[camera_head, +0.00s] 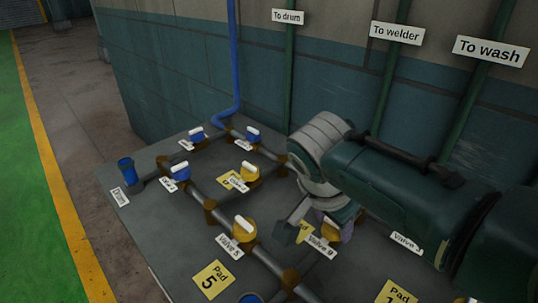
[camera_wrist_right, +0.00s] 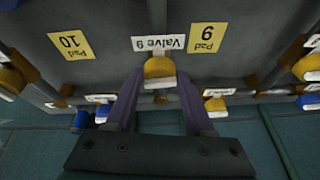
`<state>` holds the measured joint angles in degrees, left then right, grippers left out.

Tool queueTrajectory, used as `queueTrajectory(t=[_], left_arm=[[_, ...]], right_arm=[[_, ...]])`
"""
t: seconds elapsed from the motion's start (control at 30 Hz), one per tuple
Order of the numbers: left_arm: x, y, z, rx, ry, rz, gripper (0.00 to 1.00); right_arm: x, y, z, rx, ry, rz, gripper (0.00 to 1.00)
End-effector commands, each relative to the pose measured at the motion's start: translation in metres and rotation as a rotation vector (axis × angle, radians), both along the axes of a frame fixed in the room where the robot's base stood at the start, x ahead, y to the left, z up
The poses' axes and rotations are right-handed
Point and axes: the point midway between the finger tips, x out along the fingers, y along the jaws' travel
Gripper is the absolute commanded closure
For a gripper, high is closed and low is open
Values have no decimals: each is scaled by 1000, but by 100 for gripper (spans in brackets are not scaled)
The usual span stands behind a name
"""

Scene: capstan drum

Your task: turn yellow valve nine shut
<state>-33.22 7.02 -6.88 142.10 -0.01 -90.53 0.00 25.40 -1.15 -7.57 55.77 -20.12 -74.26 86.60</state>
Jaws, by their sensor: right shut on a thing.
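Yellow valve nine (camera_wrist_right: 159,66) shows in the right wrist view, just below its white "Valve 9" label (camera_wrist_right: 158,43). Its pale handle sits between the fingers of my right gripper (camera_wrist_right: 160,88), which is shut on it. In the head view the right gripper (camera_head: 318,220) comes down from the upper right over the valve. It hides much of it; a yellow part (camera_head: 344,231) shows beside the "Valve 9" label (camera_head: 321,247). I cannot tell the handle's exact angle. My left gripper is not in view.
Other yellow valves, such as valve 5 (camera_head: 243,230), and blue valves (camera_head: 180,171) stand close by on the pipes of the grey bench (camera_head: 150,218). A blue cup-shaped fitting (camera_head: 127,170) is at the left. Green pipes (camera_head: 388,75) run up the wall behind.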

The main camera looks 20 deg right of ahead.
Motion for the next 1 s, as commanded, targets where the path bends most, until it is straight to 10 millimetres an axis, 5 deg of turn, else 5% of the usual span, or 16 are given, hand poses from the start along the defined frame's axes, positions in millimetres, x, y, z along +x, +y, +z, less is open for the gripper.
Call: queueTrajectory(t=[0.77, 0.8, 1.0], left_arm=[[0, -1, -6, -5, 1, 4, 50], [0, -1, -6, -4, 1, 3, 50], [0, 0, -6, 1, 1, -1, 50]], right_arm=[[0, -1, 0, -1, 2, -105, 100], [0, -1, 0, -1, 1, -105, 43], [0, -1, 0, -1, 1, -103, 21]])
